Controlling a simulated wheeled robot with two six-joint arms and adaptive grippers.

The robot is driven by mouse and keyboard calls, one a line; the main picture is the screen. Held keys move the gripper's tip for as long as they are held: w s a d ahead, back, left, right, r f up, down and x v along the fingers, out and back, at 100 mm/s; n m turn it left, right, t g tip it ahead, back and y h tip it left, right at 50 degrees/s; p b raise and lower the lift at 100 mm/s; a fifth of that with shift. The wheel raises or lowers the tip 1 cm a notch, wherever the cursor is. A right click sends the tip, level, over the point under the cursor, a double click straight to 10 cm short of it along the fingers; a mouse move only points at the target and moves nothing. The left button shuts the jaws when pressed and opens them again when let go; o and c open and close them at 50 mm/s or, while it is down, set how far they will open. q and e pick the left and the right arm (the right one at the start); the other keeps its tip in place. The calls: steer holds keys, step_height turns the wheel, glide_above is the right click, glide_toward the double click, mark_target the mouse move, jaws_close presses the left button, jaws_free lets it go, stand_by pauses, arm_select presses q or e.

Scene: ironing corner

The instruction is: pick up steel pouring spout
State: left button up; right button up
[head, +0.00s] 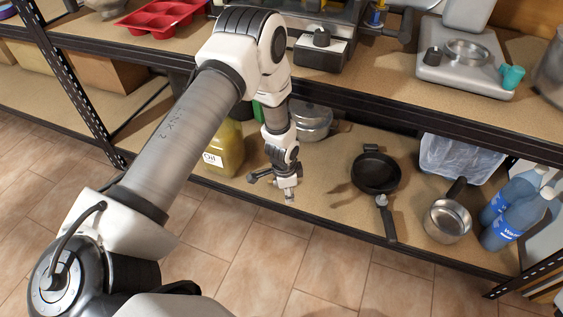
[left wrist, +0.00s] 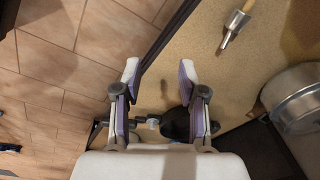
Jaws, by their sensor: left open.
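The steel pouring spout (left wrist: 236,27) lies on the shelf board in the upper right of the left wrist view, a slim metallic piece with a narrow end pointing down-left. I cannot make it out in the head view, where my arm and gripper may cover it. My left gripper (head: 273,188) is over the front part of the lower shelf. It also shows in the left wrist view (left wrist: 159,70), with its two fingers apart and nothing between them. The spout is beyond the fingertips, up and to the right, not touching them. My right gripper is not in view.
On the lower shelf (head: 330,195) are an oil bottle (head: 226,152), a lidded pot (head: 312,122), a black frying pan (head: 376,172), a saucepan (head: 447,220) and blue water bottles (head: 513,215). The upper shelf's edge (head: 400,125) hangs above. Tiled floor lies in front.

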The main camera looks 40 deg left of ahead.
arm_select(q)
steer(key=w+a+f+m+y+b, duration=0.1)
steer(key=w+a+f+m+b, duration=0.3)
steer(key=w+a+f+b, duration=0.5)
steer(key=w+f+b, duration=0.1)
steer(key=b, duration=0.1)
steer(key=f+b, duration=0.2)
steer(key=w+d+f+b, duration=0.1)
steer(key=f+b, duration=0.1)
steer(key=b, duration=0.1)
steer(key=shift+w+f, duration=0.25)
steer(key=shift+w, duration=0.1)
steer(key=shift+r, duration=0.25)
jaws_close()
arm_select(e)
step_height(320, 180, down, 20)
